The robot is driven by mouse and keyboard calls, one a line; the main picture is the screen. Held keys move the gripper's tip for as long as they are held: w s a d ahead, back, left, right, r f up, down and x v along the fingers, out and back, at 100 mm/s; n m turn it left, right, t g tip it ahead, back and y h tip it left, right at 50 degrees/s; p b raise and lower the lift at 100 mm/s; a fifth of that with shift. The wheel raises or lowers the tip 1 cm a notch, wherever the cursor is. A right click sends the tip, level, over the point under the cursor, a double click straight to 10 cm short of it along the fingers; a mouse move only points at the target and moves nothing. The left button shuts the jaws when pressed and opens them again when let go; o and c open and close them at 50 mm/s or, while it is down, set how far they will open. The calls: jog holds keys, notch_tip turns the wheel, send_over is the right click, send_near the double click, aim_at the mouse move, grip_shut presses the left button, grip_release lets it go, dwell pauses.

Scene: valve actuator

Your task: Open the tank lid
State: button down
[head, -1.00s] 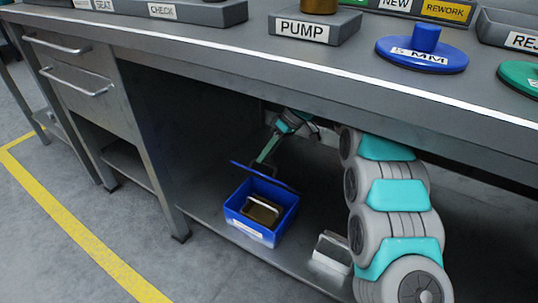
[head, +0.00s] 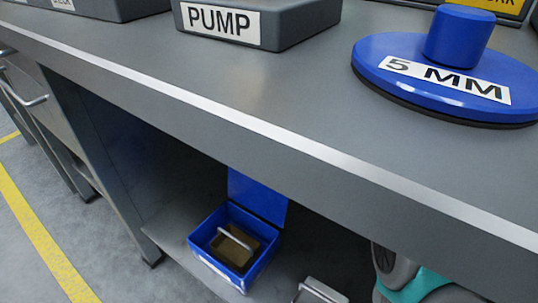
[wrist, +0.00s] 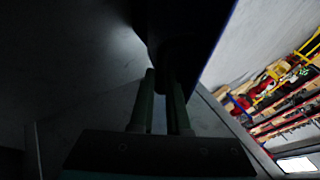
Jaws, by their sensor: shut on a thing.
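The blue tank (head: 214,267) is an open-topped box on the shelf under the bench in the head view. Its blue lid (head: 257,196) stands up steeply at the tank's back edge, with its top hidden by the bench edge. My gripper (wrist: 164,82) shows in the wrist view, its two fingers close together on a dark part of the lid (wrist: 208,45). That part is in deep shadow, so the exact grip is hard to see.
Inside the tank is a brown block (head: 232,254) with a metal handle. A grey handled object (head: 322,292) lies right of it. The bench edge (head: 300,150) overhangs both. On top are the PUMP tray (head: 290,25) and a blue 5 MM disc (head: 440,85).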

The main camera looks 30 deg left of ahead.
jog(key=shift+w+f, duration=0.15)
jog(key=shift+f, duration=0.05)
dwell(0.4)
jog(key=c, duration=0.9)
grip_release()
jog(key=shift+r, duration=0.2)
jog(key=p+v, duration=0.1)
jog(key=v, duration=0.6)
jog(key=shift+w+d+r, duration=0.1)
jog(key=shift+w+d, duration=0.1)
jog(key=shift+w, duration=0.15)
